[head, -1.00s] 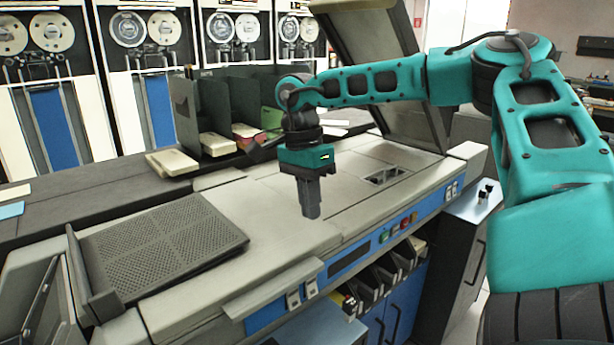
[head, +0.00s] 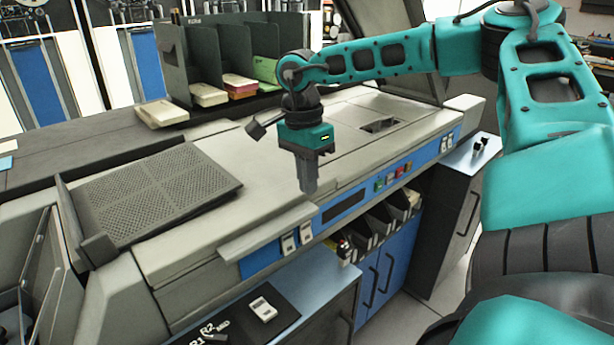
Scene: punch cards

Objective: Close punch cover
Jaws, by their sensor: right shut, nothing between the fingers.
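The punch cover looks to be the large framed dark lid (head: 385,18) standing raised at the back right of the grey punch machine (head: 235,240). Its top is cut off by the picture edge and my right arm crosses in front of it. My right gripper (head: 308,190) points down, fingers together and empty, over the front middle of the machine top. It is in front of the lid, to its left and apart from it. Whether the fingertips touch the machine top I cannot tell. My left gripper is out of view.
A perforated card plate (head: 155,195) is on the machine's left. Colored buttons (head: 392,178) line its front edge. Card stacks and dark dividers (head: 225,60) stand behind. A low bench with a small white device (head: 262,309) is in front.

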